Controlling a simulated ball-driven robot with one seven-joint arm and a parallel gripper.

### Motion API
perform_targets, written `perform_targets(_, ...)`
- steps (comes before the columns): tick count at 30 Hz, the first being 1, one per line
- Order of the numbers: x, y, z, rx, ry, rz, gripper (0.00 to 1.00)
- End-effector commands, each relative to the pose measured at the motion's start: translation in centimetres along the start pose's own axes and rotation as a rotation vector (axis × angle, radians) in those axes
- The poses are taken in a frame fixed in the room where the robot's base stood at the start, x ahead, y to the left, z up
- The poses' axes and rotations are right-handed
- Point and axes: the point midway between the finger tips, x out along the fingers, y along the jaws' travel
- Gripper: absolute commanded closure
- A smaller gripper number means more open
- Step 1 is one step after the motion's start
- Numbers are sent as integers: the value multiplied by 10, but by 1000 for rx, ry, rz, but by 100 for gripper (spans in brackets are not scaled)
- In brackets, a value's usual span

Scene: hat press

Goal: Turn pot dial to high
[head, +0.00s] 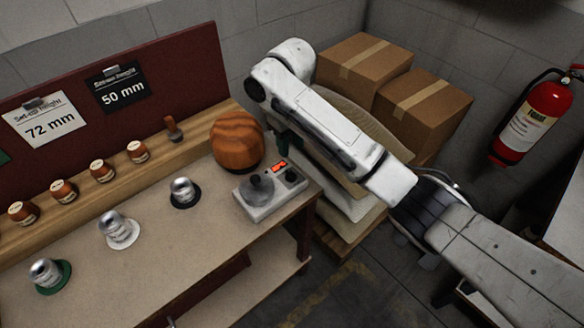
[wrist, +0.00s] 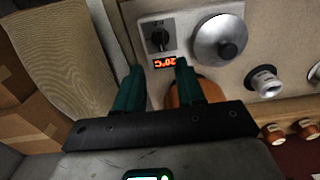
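The pot unit (head: 268,200) is a light grey box at the right end of the bench. Its dark dial (head: 291,174) is on the right part of its top, near a red lit display (head: 279,167). A round dark-grey pot (head: 257,187) is on the left part. In the wrist view the black dial (wrist: 157,35) shows beyond the fingertips, with the display (wrist: 164,62) closer and the pot (wrist: 219,40) to the right. My gripper (wrist: 159,66) is open and empty, apart from the dial. In the head view my arm mostly hides it.
A brown wooden block (head: 237,139) stands right behind the unit and partly shows below my fingers in the wrist view. Metal pieces (head: 184,191) stand along the bench (head: 165,255). Sacks (head: 350,200) and cardboard boxes (head: 420,112) are stacked to the right.

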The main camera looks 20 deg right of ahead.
Motion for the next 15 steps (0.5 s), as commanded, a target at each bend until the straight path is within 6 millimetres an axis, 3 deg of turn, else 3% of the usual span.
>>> perform_targets(15,83,0,1,1,-1,0,62)
